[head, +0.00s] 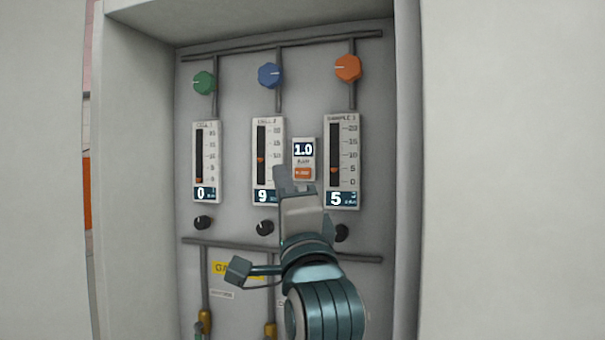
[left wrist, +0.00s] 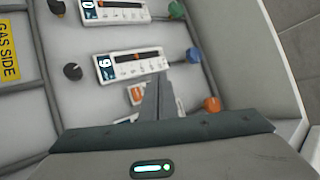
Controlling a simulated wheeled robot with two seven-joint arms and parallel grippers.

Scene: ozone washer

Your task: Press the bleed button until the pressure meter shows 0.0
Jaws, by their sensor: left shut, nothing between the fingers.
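The small pressure meter (head: 303,150) reads 1.0 on the grey panel. I cannot tell how large the gap to the panel is. My right gripper is not in view.
Three column gauges read 0 (head: 207,160), 9 (head: 268,135) and 5 (head: 342,150). Green (head: 204,82), blue (head: 269,75) and orange (head: 347,67) knobs sit above, black knobs (head: 203,222) below. Cabinet walls (head: 407,150) flank the recessed panel.

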